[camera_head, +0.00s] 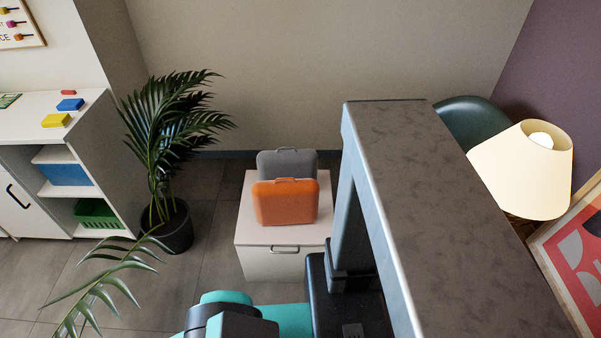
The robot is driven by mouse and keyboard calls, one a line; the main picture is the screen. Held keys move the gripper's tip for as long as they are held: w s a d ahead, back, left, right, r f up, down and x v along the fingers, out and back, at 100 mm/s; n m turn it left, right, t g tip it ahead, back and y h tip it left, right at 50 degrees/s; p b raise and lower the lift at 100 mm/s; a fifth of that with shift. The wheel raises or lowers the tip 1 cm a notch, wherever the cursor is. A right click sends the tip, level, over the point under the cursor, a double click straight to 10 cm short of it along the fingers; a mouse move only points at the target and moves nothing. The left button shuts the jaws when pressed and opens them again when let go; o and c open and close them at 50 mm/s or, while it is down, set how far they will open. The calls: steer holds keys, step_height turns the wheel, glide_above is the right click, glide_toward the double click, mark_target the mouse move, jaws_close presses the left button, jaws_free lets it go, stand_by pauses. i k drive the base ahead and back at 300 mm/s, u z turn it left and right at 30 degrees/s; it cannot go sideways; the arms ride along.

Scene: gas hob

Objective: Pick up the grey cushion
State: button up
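The grey cushion (288,163) has a small handle on top. It stands upright on a low white cabinet (283,258) against the back wall. An orange cushion (286,203) of similar shape, also with a handle, stands in front and hides the grey one's lower part. Only the grey cushion's top and upper sides show. Parts of my teal and black arm show at the bottom edge. My gripper is not in view, and nothing of mine touches either cushion.
A potted palm (170,226) stands left of the cabinet. A white shelf unit (97,150) with coloured blocks and bins is at far left. Grey floor (215,225) lies between palm and cabinet.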

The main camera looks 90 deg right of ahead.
mark_target(294, 163)
steer(key=z, duration=4.5)
steer(key=i, duration=0.1)
steer(key=u, duration=3.45)
steer(key=i, duration=0.9)
steer(key=u, duration=0.1)
